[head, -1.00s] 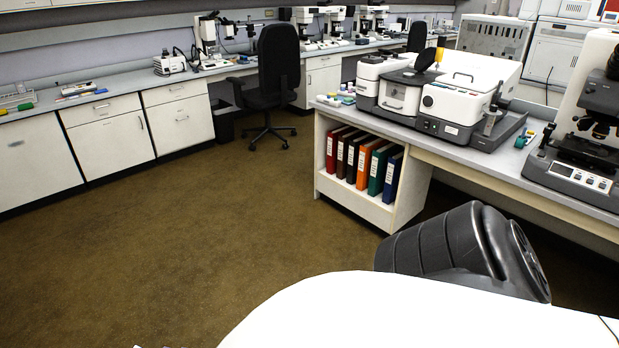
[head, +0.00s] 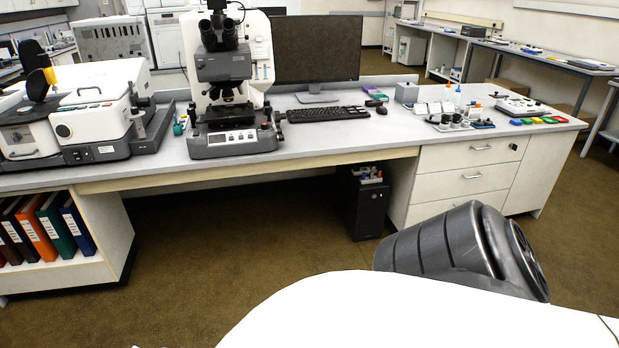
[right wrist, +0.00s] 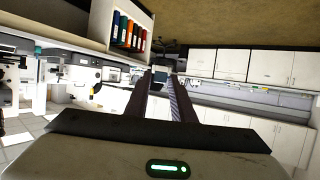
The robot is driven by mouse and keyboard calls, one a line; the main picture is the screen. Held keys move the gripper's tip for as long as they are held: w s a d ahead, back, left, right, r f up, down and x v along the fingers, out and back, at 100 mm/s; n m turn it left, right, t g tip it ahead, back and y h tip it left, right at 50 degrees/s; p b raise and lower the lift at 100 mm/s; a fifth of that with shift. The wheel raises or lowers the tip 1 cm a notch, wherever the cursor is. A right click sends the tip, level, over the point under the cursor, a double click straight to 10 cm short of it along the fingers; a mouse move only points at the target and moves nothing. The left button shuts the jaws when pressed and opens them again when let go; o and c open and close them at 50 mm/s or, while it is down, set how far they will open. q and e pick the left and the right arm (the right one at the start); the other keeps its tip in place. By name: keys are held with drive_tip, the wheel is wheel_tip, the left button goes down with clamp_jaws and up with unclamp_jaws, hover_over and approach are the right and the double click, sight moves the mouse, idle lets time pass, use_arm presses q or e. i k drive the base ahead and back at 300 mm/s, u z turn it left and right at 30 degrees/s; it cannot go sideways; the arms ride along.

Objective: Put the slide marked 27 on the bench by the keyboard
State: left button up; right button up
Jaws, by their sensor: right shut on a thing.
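The black keyboard (head: 328,114) lies on the grey bench (head: 350,138), in front of the dark monitor (head: 317,50). A strip of bench in front of the keyboard is bare. My right gripper (right wrist: 161,80) shows in the right wrist view, shut on a small dark thing (right wrist: 160,84) at its fingertips. I cannot read any mark on it, so I cannot tell whether it is slide 27. The right gripper does not show in the head view, and my left gripper is in neither view.
The microscope (head: 232,85) stands left of the keyboard, and a mouse (head: 377,107) lies to its right. Small bottles, containers and coloured pieces (head: 540,120) fill the bench's right end. A white and grey instrument (head: 92,120) stands at the left. A computer tower (head: 367,208) stands below.

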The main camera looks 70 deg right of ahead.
sight(393, 130)
drive_tip(key=z, duration=2.6)
drive_tip(key=i, duration=3.2)
